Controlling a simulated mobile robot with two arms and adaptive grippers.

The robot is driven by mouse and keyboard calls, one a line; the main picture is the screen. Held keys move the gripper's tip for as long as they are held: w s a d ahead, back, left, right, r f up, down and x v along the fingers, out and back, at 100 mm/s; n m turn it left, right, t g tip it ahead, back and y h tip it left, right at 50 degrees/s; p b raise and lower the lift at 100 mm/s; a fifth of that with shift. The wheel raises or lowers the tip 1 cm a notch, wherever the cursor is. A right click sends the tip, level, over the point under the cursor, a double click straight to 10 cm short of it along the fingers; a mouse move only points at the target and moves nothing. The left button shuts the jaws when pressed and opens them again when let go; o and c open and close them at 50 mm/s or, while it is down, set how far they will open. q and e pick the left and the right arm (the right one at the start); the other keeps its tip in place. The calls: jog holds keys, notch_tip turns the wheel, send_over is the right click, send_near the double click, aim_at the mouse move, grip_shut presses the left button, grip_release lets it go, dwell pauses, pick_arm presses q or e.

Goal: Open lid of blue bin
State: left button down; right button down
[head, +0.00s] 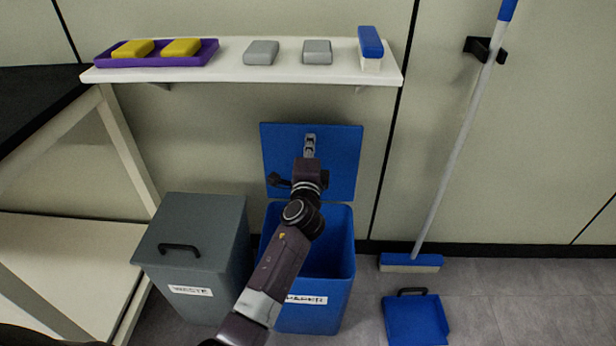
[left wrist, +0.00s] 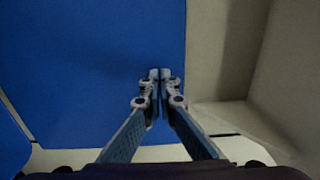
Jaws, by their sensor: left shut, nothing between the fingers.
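The blue bin (head: 340,250) stands on the floor with its paper label partly hidden by my left arm. Its blue lid (head: 345,160) is raised and stands upright behind the bin's opening, near the wall. My left gripper (head: 309,142) is in front of the lid's inner face, shut and empty. In the left wrist view the shut fingertips (left wrist: 160,75) show against the lid (left wrist: 80,60), close to its right edge. I cannot tell whether they touch it. My right gripper is not in view.
A grey waste bin (head: 190,260) with a closed lid stands left of the blue bin. A shelf (head: 240,74) with sponges and a brush is above. A broom (head: 411,262) and a blue dustpan (head: 415,322) are on the right. Floor farther right is clear.

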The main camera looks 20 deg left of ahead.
pick_arm(q)
jog(key=shift+w+a, duration=0.15)
jog(key=shift+w, duration=0.55)
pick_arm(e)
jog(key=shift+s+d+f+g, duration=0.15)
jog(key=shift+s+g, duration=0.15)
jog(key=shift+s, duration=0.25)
pick_arm(q)
jog(key=shift+w+a, duration=0.1)
jog(key=shift+w, duration=0.15)
